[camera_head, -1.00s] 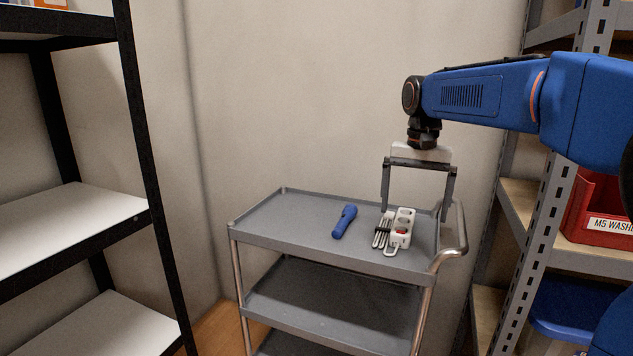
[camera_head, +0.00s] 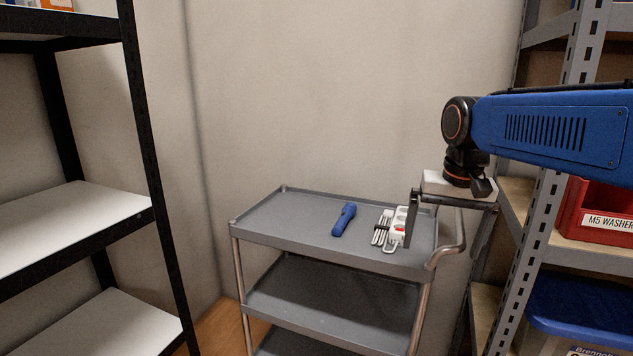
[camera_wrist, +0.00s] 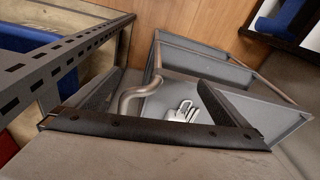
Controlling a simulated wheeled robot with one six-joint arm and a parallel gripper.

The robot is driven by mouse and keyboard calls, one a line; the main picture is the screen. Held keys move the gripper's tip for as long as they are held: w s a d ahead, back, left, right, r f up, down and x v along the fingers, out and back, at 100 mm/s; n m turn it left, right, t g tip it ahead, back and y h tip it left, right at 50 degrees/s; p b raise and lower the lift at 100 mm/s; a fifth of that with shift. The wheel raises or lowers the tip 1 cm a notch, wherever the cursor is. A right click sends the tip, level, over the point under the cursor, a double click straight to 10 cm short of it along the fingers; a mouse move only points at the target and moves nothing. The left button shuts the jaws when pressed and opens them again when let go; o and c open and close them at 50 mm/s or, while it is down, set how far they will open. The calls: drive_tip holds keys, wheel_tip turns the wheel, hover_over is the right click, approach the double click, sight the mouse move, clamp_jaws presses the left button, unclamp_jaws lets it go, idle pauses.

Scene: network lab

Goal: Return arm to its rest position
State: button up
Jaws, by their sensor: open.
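My gripper (camera_head: 440,262) is open and empty, with its two fingers pointing down and spread wide. In the head view it is at the right end of the grey cart (camera_head: 290,213), by the cart's handle (camera_head: 459,235). Its left finger partly hides a white holder (camera_head: 400,215) on the cart's top shelf. In the wrist view the gripper (camera_wrist: 158,85) shows with the cart's handle (camera_wrist: 140,92) between its fingers in the picture; I cannot tell whether they touch. A blue torch-like object (camera_head: 344,219) lies on the top shelf, left of the holder.
A grey metal rack (camera_head: 545,225) with a red bin (camera_head: 595,240) and a blue-lidded box (camera_head: 580,305) stands close on the right. A black shelf unit (camera_head: 150,160) stands on the left. The space above the cart's left half is clear.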

drive_tip(key=s+d+f+n+t, duration=0.1)
drive_tip(key=s+d+f, duration=0.1)
drive_tip(key=s+f, duration=0.4)
drive_tip(key=s, duration=0.5)
drive_tip(key=shift+s+f+n+t, duration=0.2)
drive_tip(key=shift+n+t, duration=0.1)
drive_tip(key=shift+t, duration=0.1)
drive_tip(key=shift+n+t, duration=0.7)
drive_tip(key=s+f, duration=0.5)
drive_tip(key=s+d+f, duration=0.1)
drive_tip(key=s+f, duration=0.1)
drive_tip(key=shift+s+f, duration=0.25)
drive_tip(key=shift+f, duration=0.1)
drive_tip(key=shift+c, duration=0.3)
